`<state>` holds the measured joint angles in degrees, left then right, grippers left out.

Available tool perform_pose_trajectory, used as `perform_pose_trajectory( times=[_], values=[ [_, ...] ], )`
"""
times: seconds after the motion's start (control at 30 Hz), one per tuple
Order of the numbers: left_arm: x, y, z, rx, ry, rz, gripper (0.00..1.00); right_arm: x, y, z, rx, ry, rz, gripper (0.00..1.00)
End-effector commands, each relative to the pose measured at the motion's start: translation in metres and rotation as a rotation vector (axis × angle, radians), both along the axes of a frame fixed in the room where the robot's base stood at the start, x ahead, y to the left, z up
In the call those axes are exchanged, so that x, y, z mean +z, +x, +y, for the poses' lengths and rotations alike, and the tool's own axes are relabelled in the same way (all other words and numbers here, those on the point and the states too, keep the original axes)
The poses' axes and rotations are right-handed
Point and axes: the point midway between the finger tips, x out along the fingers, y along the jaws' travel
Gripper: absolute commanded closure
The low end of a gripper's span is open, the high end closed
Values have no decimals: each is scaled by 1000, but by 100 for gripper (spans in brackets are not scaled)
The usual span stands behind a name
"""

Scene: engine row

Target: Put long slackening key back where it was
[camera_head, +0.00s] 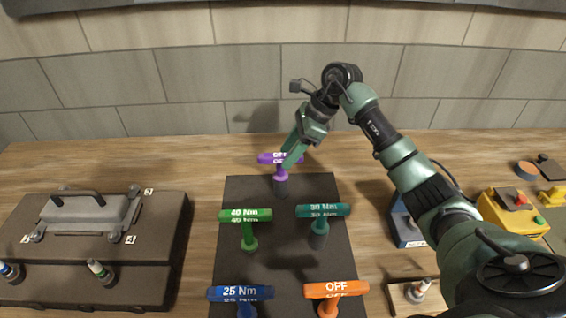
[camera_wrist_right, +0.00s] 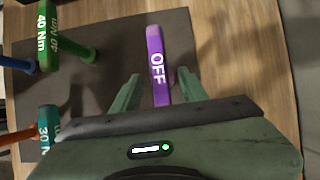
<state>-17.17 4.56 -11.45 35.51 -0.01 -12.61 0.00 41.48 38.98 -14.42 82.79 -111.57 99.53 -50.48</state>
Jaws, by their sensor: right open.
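A purple T-handled key marked OFF (camera_head: 281,172) stands upright at the back of the dark mat (camera_head: 283,212). My right gripper (camera_head: 293,158) is at its handle. In the right wrist view the open fingers (camera_wrist_right: 158,90) lie on either side of the purple handle (camera_wrist_right: 157,62), with gaps visible. An orange key marked OFF (camera_head: 337,290) stands at the mat's front right. Which OFF key is the long one I cannot tell from the labels. My left gripper is not in view.
A green 40 Nm key (camera_head: 245,216), a teal 30 Nm key (camera_head: 323,211) and a blue 25 Nm key (camera_head: 240,294) also stand on the mat. A dark engine block (camera_head: 165,240) is at left. A yellow box (camera_head: 513,215) and a blue box (camera_head: 405,222) are at right.

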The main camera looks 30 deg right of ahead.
Motion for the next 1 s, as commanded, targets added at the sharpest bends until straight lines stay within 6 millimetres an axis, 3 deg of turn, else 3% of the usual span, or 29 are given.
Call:
perform_pose_trajectory(
  times=[0.2, 0.4, 1.0],
  values=[
    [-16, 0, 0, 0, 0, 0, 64, 40, -9, -22, -3, -4, -4, 57],
    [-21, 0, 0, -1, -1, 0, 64, 66, -14, -33, -1, -1, -2, 57],
    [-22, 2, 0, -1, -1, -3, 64, 73, -17, -37, 0, 0, 1, 57]
  ],
)
